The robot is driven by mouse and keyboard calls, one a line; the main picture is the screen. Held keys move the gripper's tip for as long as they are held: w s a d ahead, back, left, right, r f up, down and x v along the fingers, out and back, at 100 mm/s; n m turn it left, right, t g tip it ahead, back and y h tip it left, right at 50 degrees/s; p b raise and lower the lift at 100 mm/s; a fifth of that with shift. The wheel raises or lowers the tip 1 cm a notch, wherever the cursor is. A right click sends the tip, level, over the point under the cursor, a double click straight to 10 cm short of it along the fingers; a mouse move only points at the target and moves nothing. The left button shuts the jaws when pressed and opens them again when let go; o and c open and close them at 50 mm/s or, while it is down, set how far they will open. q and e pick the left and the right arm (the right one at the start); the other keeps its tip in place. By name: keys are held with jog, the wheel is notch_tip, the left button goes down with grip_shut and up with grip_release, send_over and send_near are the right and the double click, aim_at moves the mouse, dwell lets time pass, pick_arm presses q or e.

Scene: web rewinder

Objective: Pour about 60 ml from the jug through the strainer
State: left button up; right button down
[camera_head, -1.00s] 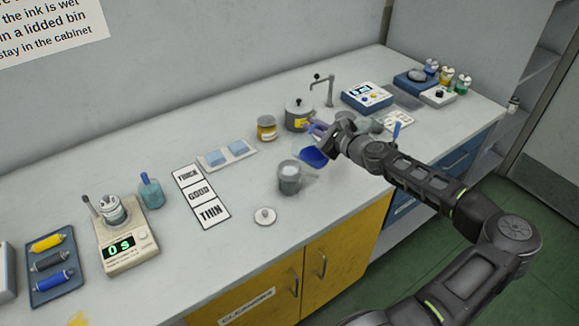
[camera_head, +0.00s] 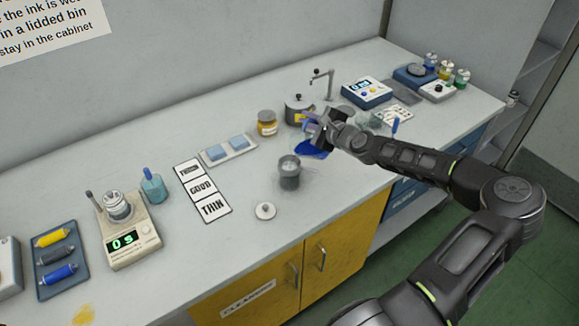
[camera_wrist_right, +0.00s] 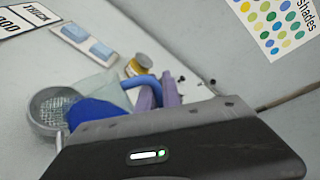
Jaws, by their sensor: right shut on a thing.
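My right gripper (camera_head: 322,128) is shut on the blue handle of the clear jug (camera_head: 312,150), which holds deep blue liquid. In the right wrist view, its purple fingers (camera_wrist_right: 160,95) are at the handle (camera_wrist_right: 133,81), and the blue liquid (camera_wrist_right: 95,113) shows above the gripper body. The strainer (camera_head: 289,163) is a round mesh on top of a grey cup (camera_head: 289,181), just left of and nearer than the jug. Its mesh also shows in the right wrist view (camera_wrist_right: 60,107), partly hidden by the jug. I see no clear stream. My left gripper is out of view.
A small white lid (camera_head: 265,211) lies left of the cup. A yellow-labelled jar (camera_head: 267,123) and grey pot (camera_head: 299,108) stand behind the jug. The thick/good/thin card (camera_head: 202,190) and scale (camera_head: 128,238) are farther left. The counter in front of the cup is clear.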

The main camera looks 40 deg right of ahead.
jog(key=shift+a+r+n, duration=0.3)
jog(key=shift+r+n, duration=0.2)
dwell(0.5)
jog(key=shift+w+a+f+n+g+h, duration=0.1)
jog(key=shift+a+f+n+g+h, duration=0.1)
jog(key=shift+a+n+g+h, duration=0.1)
dwell(0.9)
jog(key=shift+w+d+b, duration=0.1)
jog(key=shift+w+b, duration=0.1)
jog(key=shift+b, duration=0.1)
jog(key=shift+f+n+b, duration=0.1)
jog(key=shift+n+b, duration=0.2)
jog(key=shift+b, duration=0.1)
dwell(0.6)
jog(key=shift+w+a, duration=0.1)
jog(key=shift+a, duration=0.15)
jog(key=shift+d+r+n+g+h, duration=0.15)
jog(key=shift+r+n+g+h, duration=0.05)
jog(key=shift+n+g+h, duration=0.1)
dwell(0.6)
jog(key=shift+s+d+f+m+y+p, duration=0.15)
jog(key=shift+d+m+y+p, duration=0.15)
jog(key=shift+d+m+p, duration=0.15)
jog(key=shift+s+d+f+m+y+p, duration=0.1)
jog(key=shift+d+m+y+p, duration=0.2)
jog(key=shift+m, duration=0.25)
